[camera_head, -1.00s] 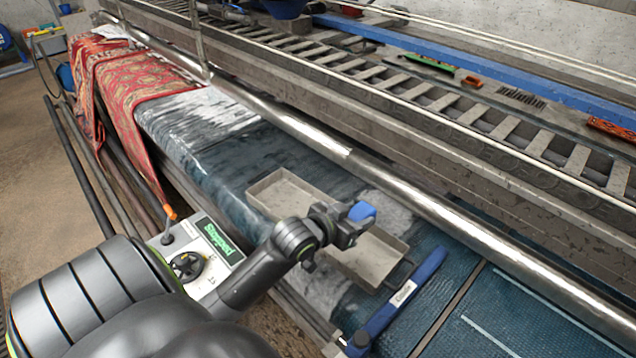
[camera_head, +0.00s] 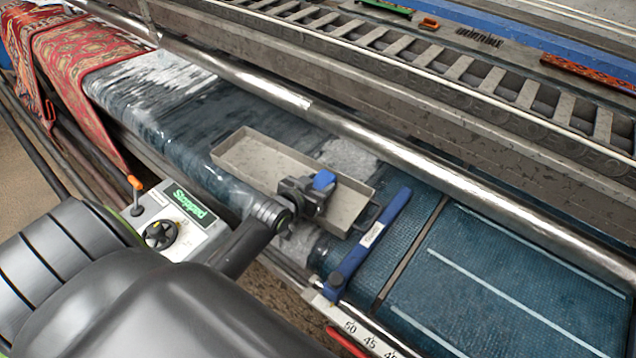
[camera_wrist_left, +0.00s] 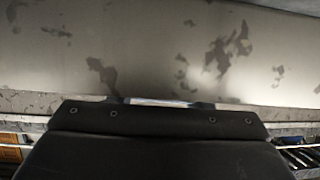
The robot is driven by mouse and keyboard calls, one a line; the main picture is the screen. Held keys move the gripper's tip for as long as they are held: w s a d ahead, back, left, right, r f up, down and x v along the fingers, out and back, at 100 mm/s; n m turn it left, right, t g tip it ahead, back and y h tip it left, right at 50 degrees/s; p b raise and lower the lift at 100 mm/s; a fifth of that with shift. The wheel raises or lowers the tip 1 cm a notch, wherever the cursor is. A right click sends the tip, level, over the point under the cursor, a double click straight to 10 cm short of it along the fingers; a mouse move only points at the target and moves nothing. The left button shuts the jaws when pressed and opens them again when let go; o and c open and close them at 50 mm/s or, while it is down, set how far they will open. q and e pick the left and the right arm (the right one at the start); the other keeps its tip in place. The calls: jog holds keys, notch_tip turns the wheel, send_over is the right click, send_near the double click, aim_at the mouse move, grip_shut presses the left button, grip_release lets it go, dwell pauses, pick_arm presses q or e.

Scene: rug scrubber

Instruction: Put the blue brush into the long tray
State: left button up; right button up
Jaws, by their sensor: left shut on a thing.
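The long tray (camera_head: 262,158) is a pale grey metal tray lying at a slant on the wet dark belt in the head view. My left gripper (camera_head: 316,189) is over the tray's right half and shut on the blue brush (camera_head: 323,180). Only a small blue part of the brush shows above the jaws; the rest is hidden. I cannot tell whether the brush touches the tray floor. The left wrist view shows a dark part of my gripper and a stained grey surface beyond it, with no brush visible. My right gripper is not in view.
A blue-handled bar (camera_head: 370,240) lies just right of the tray. A long steel roller (camera_head: 420,165) runs behind it. A red patterned rug (camera_head: 85,70) hangs at the far left.

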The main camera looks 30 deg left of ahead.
pick_arm(q)
jog(key=shift+f, duration=0.15)
jog(key=o, duration=0.8)
jog(key=shift+o, duration=1.1)
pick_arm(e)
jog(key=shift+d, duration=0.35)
pick_arm(q)
jog(key=shift+r, duration=0.25)
jog(key=b+v, duration=0.1)
jog(key=v, duration=1)
jog(key=shift+s+r, duration=0.2)
jog(key=shift+s, duration=0.25)
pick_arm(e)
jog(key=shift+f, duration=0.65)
